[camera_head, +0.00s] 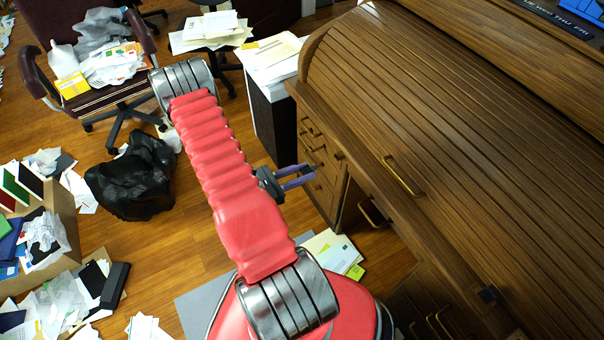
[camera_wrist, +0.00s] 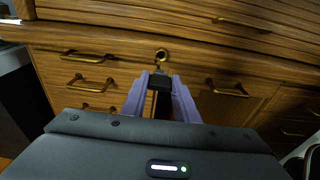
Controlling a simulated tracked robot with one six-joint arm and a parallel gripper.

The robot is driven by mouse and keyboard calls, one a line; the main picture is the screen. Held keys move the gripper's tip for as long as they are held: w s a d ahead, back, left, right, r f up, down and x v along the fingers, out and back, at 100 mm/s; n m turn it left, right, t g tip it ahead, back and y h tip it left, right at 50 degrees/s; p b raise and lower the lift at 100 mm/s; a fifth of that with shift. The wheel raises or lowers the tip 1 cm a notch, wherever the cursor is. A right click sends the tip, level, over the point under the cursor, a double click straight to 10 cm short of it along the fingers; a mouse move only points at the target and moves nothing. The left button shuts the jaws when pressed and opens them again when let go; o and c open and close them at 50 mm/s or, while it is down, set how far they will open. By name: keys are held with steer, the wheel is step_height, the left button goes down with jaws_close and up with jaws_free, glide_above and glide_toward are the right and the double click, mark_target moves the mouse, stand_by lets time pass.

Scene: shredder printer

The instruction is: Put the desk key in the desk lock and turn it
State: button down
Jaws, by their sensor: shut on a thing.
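My gripper shows in the wrist view (camera_wrist: 160,78) with its two purple fingers shut on a small black piece, which I take to be the head of the desk key (camera_wrist: 160,82). A round brass fitting with a dark centre, apparently the desk lock (camera_wrist: 162,55), lies just beyond the fingertips on the desk front. The key's far end is hard to make out, and I cannot tell whether it touches the lock. In the head view my gripper (camera_head: 312,174) points right toward the desk drawers. The key and lock are too small to make out there.
The wooden roll-top desk (camera_head: 460,110) fills the right side, with brass drawer handles beside the lock, such as one at left (camera_wrist: 88,57) and one at right (camera_wrist: 227,88). A black bag (camera_head: 133,178), an office chair (camera_head: 95,75) and scattered papers clutter the floor at left.

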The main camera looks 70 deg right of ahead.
steer(key=shift+r, duration=0.1)
steer(key=shift+r+x, duration=0.2)
steer(key=shift+x, duration=1.25)
steer(key=shift+r+x, duration=0.15)
steer(key=shift+x, duration=1.3)
steer(key=shift+r+x, duration=0.2)
steer(key=shift+x, duration=1.45)
steer(key=c, duration=1.3)
jaws_free()
steer(key=shift+s, duration=0.1)
glide_toward(311, 168)
steer(key=shift+r+x, duration=0.2)
steer(key=shift+x, duration=0.85)
steer(key=shift+f, duration=0.1)
